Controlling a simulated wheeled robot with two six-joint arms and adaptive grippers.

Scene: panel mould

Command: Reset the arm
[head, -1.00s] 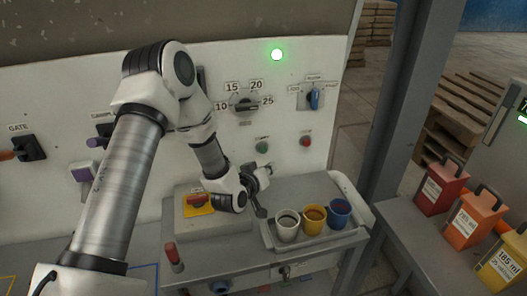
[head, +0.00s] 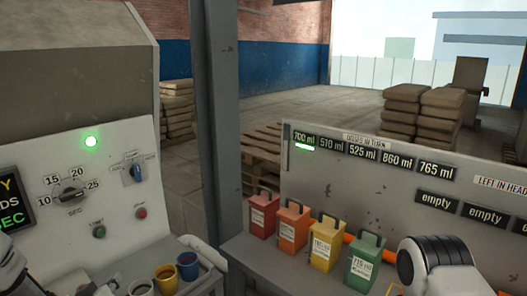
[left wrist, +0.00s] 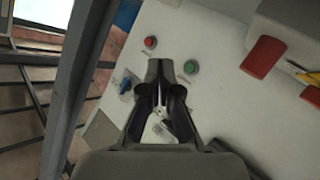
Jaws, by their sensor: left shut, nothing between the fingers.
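My left gripper (left wrist: 163,75) is shut and empty in the left wrist view, with its two dark fingers close together in front of the white panel (left wrist: 225,95). In that view the red button (left wrist: 150,42), green button (left wrist: 191,66) and blue switch (left wrist: 126,84) lie beyond the fingers, and the fingers hold none of them. In the head view only parts of my left arm show at the lower left corner, and its gripper is mostly cut off. A link of my right arm shows at the lower right; its gripper is out of view.
In the head view, cups (head: 187,265) stand on a tray at the lower left, below the panel's dial (head: 70,193). A grey post (head: 215,130) rises beside the panel. Red (head: 262,214), orange (head: 292,222), yellow (head: 325,243) and green (head: 364,260) containers stand on the right bench.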

